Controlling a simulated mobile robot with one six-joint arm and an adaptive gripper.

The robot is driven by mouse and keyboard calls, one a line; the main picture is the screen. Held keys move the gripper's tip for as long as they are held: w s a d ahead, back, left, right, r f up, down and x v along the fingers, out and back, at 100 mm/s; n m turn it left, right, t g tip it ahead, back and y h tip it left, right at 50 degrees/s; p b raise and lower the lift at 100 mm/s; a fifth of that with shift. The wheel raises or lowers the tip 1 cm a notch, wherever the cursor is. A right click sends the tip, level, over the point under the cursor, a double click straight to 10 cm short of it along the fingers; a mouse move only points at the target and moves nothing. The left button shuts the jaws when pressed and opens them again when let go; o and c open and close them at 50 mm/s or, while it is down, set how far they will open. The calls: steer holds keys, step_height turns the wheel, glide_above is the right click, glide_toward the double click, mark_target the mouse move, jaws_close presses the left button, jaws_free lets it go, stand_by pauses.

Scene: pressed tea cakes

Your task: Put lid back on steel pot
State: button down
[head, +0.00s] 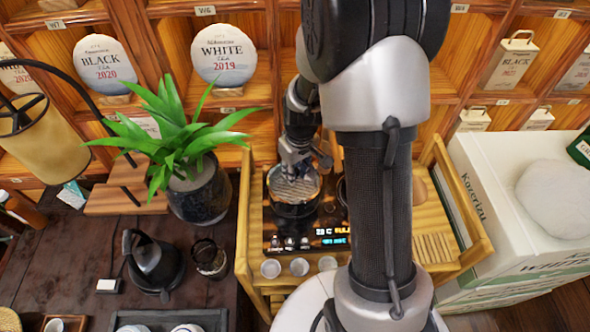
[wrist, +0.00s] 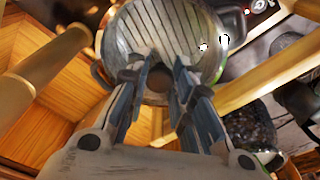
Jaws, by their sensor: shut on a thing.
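The round glass lid (wrist: 165,30) with a metal rim fills the top of the wrist view, with striped reflections on it. My gripper (wrist: 158,72) is shut on the lid's small brown knob. In the head view my gripper (head: 296,172) points down at the lid (head: 298,189). The pot (head: 290,212) looks dark and stands on the black cooktop (head: 310,243), directly under the lid. I cannot tell whether the lid rests on the rim or hangs just above it. My arm hides part of the cooktop and whatever is right of the pot.
The cooktop sits on a wooden cart (head: 462,200) with raised side rails. Several small white cups (head: 299,267) stand in front of it. A potted plant (head: 200,198) and a black kettle (head: 152,262) are on the dark table at left. White boxes (head: 500,215) stand at right.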

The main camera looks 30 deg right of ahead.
stand_by(0.9)
steer(key=c, duration=1.3)
jaws_free()
steer(key=shift+o, duration=0.4)
steer(key=o, duration=0.4)
steer(key=shift+r+p, duration=2.5)
steer(key=shift+r, duration=1)
